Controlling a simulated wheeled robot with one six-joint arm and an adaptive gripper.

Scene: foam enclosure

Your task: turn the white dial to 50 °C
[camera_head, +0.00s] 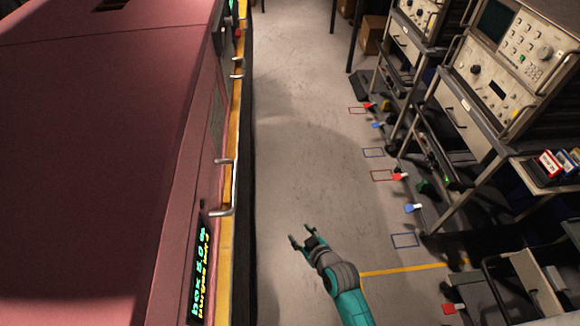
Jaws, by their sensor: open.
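I cannot make out a white dial with a temperature scale in this view. My gripper (301,235) is open and empty, above the grey floor at the lower middle, with my teal arm behind it. It is apart from the long maroon enclosure (105,130) on the left. A dark display (200,272) with green and yellow lettering is on the enclosure's side, lower left of my gripper. The enclosure's side face is seen at a steep angle, so most of its fittings are hidden.
Metal handles (236,185) stick out along the enclosure's yellow edge. Instrument carts with knobbed panels (510,50) line the right. Small red and blue pieces and outlined rectangles (404,240) lie by the carts. The grey aisle (305,130) between is clear.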

